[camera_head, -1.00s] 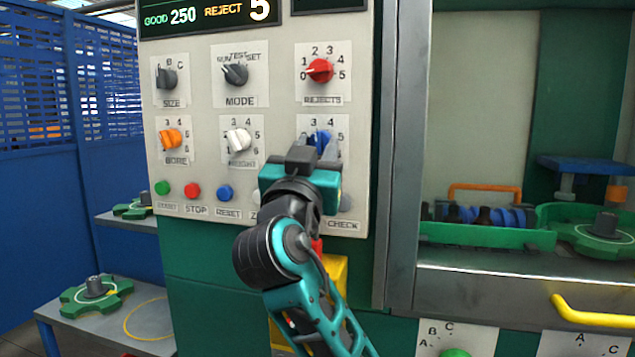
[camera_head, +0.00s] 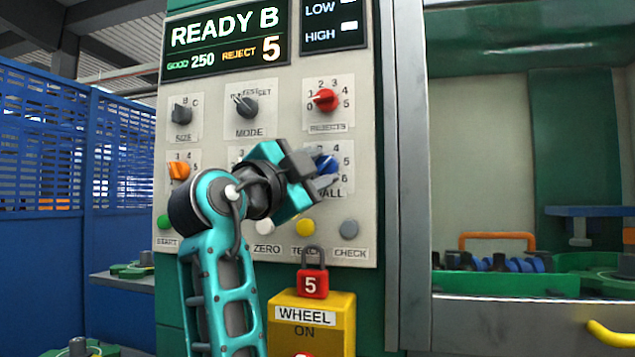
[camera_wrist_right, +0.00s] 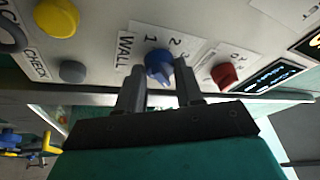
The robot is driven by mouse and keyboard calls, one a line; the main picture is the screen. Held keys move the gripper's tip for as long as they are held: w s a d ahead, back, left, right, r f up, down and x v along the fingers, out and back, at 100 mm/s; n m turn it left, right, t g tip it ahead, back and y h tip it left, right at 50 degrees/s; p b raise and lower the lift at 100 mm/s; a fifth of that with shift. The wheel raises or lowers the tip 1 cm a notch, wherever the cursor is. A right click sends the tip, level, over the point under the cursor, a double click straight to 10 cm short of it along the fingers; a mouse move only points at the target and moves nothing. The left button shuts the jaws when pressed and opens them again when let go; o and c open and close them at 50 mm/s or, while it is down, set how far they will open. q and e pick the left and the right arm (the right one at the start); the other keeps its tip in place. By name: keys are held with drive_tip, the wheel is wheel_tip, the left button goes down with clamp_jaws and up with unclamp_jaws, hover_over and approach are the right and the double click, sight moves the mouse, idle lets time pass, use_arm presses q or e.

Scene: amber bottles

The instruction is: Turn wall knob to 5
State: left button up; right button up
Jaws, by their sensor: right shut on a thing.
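The wall knob (camera_head: 327,165) is a blue knob on the grey panel, above the label WALL (camera_head: 330,193). The figures 4, 5 and 6 show along the right of its dial; my gripper covers the left part. Which figure its pointer meets is too small to tell surely. My right gripper (camera_head: 312,167) comes from the left and is shut on the blue knob. In the right wrist view the two dark fingers (camera_wrist_right: 159,73) stand on either side of the blue knob (camera_wrist_right: 158,62). My left gripper is not in view.
The red REJECTS knob (camera_head: 326,100) sits just above, and the MODE knob (camera_head: 246,105) is at upper left. A yellow button (camera_head: 304,227) and a grey button (camera_head: 349,228) are below. A red padlock (camera_head: 312,283) hangs over a yellow box (camera_head: 325,318).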

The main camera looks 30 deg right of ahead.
drive_tip(key=m, duration=0.2)
drive_tip(key=m+g, duration=0.1)
drive_tip(key=m, duration=0.1)
drive_tip(key=shift+a+r+y+p, duration=0.1)
drive_tip(key=shift+r+y+p, duration=0.1)
drive_tip(key=shift+y+p, duration=0.1)
drive_tip(key=shift+w+m+g+y+p, duration=0.1)
drive_tip(key=shift+m+g+y+p, duration=0.4)
drive_tip(key=shift+m, duration=0.6)
drive_tip(key=o, duration=1)
drive_tip(key=v, duration=1.3)
